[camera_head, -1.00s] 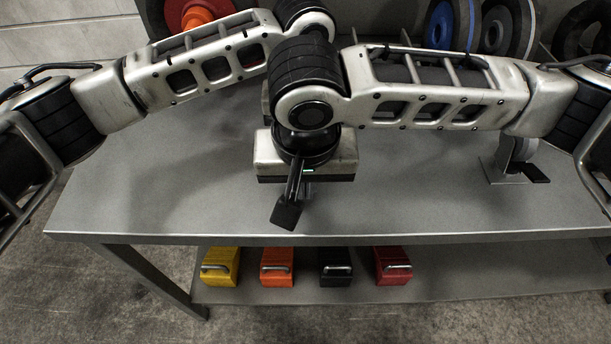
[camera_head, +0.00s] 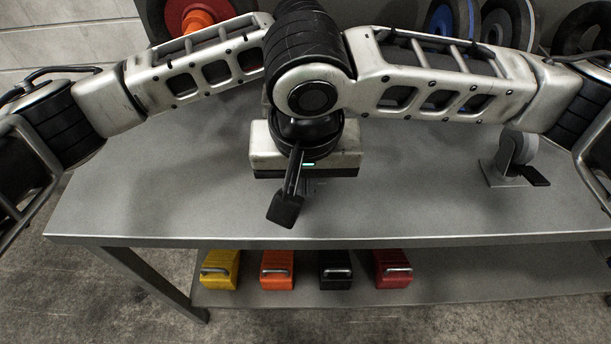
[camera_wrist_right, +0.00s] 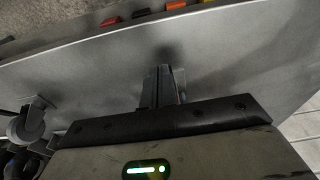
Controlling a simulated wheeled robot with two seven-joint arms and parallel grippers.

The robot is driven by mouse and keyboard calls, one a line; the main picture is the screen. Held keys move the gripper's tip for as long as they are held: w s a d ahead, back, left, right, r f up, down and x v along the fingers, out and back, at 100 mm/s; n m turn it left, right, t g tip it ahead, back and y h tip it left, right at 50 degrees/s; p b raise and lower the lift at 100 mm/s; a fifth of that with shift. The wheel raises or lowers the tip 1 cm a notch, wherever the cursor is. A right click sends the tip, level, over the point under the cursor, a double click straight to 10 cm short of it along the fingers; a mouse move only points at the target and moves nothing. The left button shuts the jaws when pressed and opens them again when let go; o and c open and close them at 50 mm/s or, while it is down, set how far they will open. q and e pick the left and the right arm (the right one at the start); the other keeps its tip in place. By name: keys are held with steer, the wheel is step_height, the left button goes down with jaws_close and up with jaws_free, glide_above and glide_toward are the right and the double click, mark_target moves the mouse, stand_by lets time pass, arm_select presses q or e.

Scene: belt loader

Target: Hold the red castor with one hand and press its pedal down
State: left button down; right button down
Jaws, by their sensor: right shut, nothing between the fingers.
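My right gripper (camera_head: 308,188) is at mid-table, under its pale body, with its fingers mostly hidden in the head view. A grey-wheeled castor (camera_head: 517,149) with a dark pedal (camera_head: 533,175) stands at the right of the table, apart from my right gripper.
The grey table (camera_head: 140,205) is bare at front and left. A red wheel with an orange hub (camera_head: 196,20) and a blue-hubbed wheel (camera_head: 440,27) stand at the back. Yellow (camera_head: 219,269), orange (camera_head: 277,269), black (camera_head: 335,269) and red (camera_head: 392,268) boxes sit below.

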steer(key=s+r, duration=0.5)
steer(key=r, duration=0.2)
steer(key=shift+s, duration=0.3)
arm_select(q)
steer(key=c, duration=0.9)
jaws_free()
